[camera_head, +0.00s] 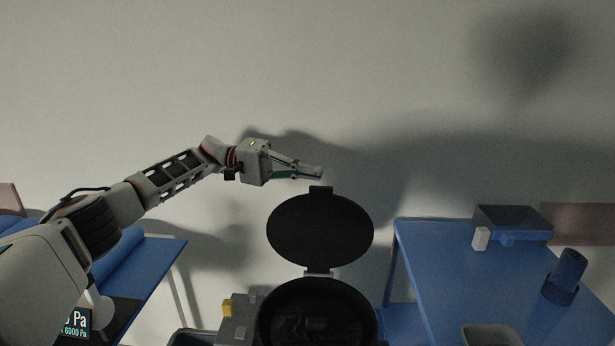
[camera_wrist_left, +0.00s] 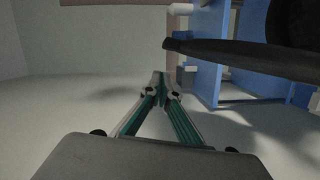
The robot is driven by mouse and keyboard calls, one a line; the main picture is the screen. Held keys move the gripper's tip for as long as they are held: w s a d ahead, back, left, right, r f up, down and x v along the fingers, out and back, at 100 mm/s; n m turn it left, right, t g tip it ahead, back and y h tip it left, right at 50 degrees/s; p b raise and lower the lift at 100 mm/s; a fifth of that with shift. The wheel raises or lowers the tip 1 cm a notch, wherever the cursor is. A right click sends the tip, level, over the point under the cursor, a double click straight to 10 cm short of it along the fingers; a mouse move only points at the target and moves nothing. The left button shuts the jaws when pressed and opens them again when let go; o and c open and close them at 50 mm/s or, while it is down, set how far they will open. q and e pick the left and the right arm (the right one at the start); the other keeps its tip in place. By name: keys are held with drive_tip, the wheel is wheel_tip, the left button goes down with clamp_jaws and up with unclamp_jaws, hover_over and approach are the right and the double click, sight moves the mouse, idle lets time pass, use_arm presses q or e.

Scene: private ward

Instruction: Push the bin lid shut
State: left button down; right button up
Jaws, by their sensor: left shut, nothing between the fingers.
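The black round bin lid (camera_head: 320,230) stands open and upright on its hinge above the dark round bin (camera_head: 263,322), whose mouth is uncovered. My left gripper (camera_head: 316,172) is shut and empty, just above the top edge of the lid in the head view. I cannot tell from that view whether it touches the lid. In the left wrist view the shut fingertips (camera_wrist_left: 160,80) point ahead, and the dark lid (camera_wrist_left: 250,58) crosses the upper right, appearing apart from them. My right gripper is in neither view.
Another blue surface (camera_head: 150,262) is at the left. A plain wall (camera_head: 330,70) is behind.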

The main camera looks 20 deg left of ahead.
use_arm(q)
drive_tip(key=s, duration=0.3)
drive_tip(key=shift+d+f+p, duration=0.2)
drive_tip(key=shift+f+p, duration=0.15)
drive_tip(key=shift+p, duration=0.05)
